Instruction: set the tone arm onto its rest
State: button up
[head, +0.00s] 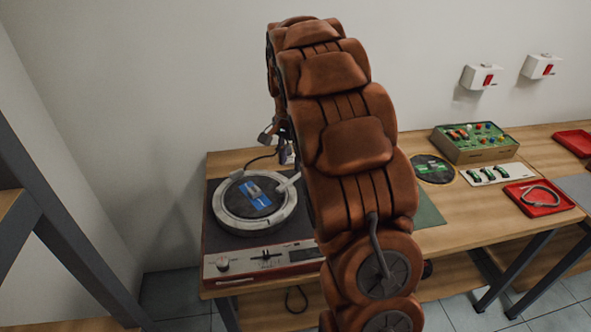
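A record player (217,246) with a dark top and a front control strip stands at the left end of the wooden table. A dark record with a blue label (262,190) lies on its silver platter (232,222). A pale piece that looks like the tone arm (288,184) shows at the platter's right edge. My arm hides the rest of it and the deck's right side, so I cannot see its rest. My gripper (268,137) shows partly as dark fingers left of my arm, above the back of the deck. I cannot tell how its fingers stand or whether they touch anything.
Right of my arm are a dark round disc (432,168), a green box with colored knobs (475,143), a white strip with green parts (489,174) and a red tray (522,205) holding a grey loop. Two wall switches (482,77) hang above. A dark frame stands at left.

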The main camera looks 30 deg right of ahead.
aim_at(295, 176)
jog(key=shift+m, duration=0.8)
jog(key=w+d, duration=0.1)
jog(key=w+d+f, duration=0.1)
jog(key=w+d, duration=0.1)
jog(key=shift+w+d+f, duration=0.15)
jog(key=shift+d, duration=0.15)
jog(key=shift+w+d+f+p, duration=0.2)
jog(key=shift+d+f+p, duration=0.05)
jog(key=shift+p, duration=0.05)
jog(key=shift+f+p, duration=1.25)
jog(key=shift+f, duration=2.55)
jog(key=shift+c, duration=0.2)
grip_shut()
